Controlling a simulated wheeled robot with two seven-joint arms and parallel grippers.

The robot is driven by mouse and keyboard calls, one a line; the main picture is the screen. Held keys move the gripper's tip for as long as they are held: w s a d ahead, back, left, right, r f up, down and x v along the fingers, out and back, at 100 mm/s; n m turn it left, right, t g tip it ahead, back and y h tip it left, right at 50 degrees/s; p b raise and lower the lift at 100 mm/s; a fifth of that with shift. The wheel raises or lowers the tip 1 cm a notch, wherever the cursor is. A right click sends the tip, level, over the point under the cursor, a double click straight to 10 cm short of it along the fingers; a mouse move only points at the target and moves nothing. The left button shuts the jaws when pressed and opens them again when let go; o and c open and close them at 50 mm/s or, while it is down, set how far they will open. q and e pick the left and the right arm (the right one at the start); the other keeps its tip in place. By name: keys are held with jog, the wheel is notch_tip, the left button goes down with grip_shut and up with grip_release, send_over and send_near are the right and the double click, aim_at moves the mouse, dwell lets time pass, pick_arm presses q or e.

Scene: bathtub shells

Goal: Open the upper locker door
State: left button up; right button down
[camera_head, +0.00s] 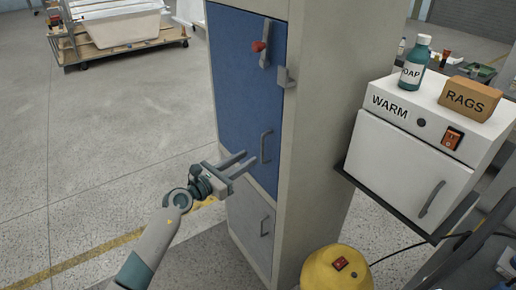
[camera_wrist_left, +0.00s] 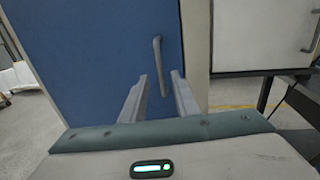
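The locker's upper door (camera_head: 240,95) is blue and looks closed in the head view. A grey bar handle (camera_head: 266,146) stands upright near its lower right. A latch with a red knob (camera_head: 260,47) is near the door's top right. My left gripper (camera_head: 250,160) is open, its two fingers pointing at the door just left of and slightly below the handle. In the left wrist view the handle (camera_wrist_left: 159,62) shows ahead, between and beyond the open fingers (camera_wrist_left: 160,95); contact is not visible. My right gripper is not in view.
A grey lower door (camera_head: 250,217) sits below the blue one. At right a white warming box (camera_head: 415,165) on a shelf carries a soap bottle (camera_head: 412,65) and a rags box (camera_head: 468,98). A yellow rounded object (camera_head: 335,272) stands at the locker's foot.

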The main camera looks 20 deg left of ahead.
pick_arm(q)
jog(key=x, duration=0.6)
jog(key=shift+w+p, duration=0.25)
jog(key=shift+p, duration=0.2)
jog(key=shift+d, duration=0.15)
grip_shut()
